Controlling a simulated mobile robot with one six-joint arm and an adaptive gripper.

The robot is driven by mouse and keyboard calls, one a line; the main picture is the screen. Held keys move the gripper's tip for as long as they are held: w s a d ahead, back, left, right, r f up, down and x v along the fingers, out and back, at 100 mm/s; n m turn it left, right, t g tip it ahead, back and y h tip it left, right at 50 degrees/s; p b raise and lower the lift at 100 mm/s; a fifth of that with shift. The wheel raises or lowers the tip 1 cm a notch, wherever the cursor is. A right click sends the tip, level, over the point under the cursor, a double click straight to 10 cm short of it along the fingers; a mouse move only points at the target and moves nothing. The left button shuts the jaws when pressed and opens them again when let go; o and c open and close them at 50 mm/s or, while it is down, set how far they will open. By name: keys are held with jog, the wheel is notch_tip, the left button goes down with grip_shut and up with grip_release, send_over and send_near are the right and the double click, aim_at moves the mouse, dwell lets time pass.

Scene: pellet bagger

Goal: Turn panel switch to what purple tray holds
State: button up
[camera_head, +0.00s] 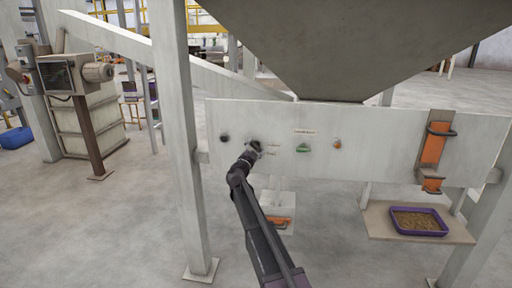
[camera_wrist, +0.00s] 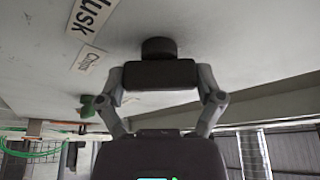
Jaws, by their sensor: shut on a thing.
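The white panel (camera_head: 380,135) hangs below a grey hopper. A black switch on it shows in the wrist view (camera_wrist: 158,47), with a dark bar-shaped handle between my fingers. My gripper (camera_wrist: 160,76) is shut on that handle; in the head view my gripper (camera_head: 254,148) covers most of the switch. Beside it is a label (camera_wrist: 92,14), partly cut off, reading "usk" or similar, and a smaller label (camera_wrist: 86,58) I cannot read surely. The purple tray (camera_head: 418,234) stands on a low shelf at the right and holds a brownish-tan granular heap (camera_head: 417,221). The switch's pointing direction is unclear.
The panel also carries a black knob (camera_head: 224,138) at left, a green knob (camera_head: 303,148), a small orange button (camera_head: 337,144) and an orange unit with dark handles (camera_head: 434,145). A grey post (camera_head: 175,130) stands left of my arm. Open floor lies at left.

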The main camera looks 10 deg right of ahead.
jog(key=shift+w, duration=0.1)
jog(key=o, duration=0.9)
jog(key=shift+c, duration=0.2)
jog(key=shift+n, duration=0.3)
